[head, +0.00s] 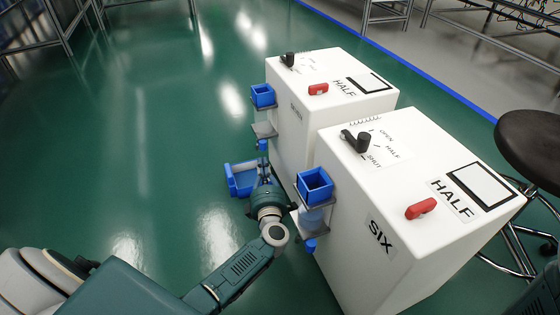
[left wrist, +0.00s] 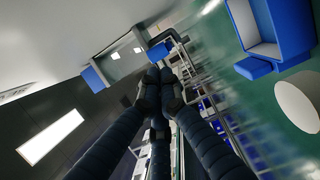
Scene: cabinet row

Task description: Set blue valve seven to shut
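The back white cabinet (head: 318,128), its front label hard to read, carries a blue open box (head: 262,95) on its left side. Below that box is a small blue valve (head: 262,146), partly hidden behind my gripper. In the left wrist view a blue part (left wrist: 158,52), apparently this valve, lies just beyond my fingertips at the end of a clear tube. My left gripper (left wrist: 159,76) has its fingertips together with nothing visible between them; in the head view it points up below the valve. I cannot tell whether they touch. My right gripper is not in view.
Cabinet SIX (head: 375,240) stands close in front, with its own blue box (head: 315,187) and lower blue valve (head: 309,246) near my left arm. A blue bin (head: 240,181) is below, beside my gripper. A black stool (head: 530,145) stands right. The green floor at left is clear.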

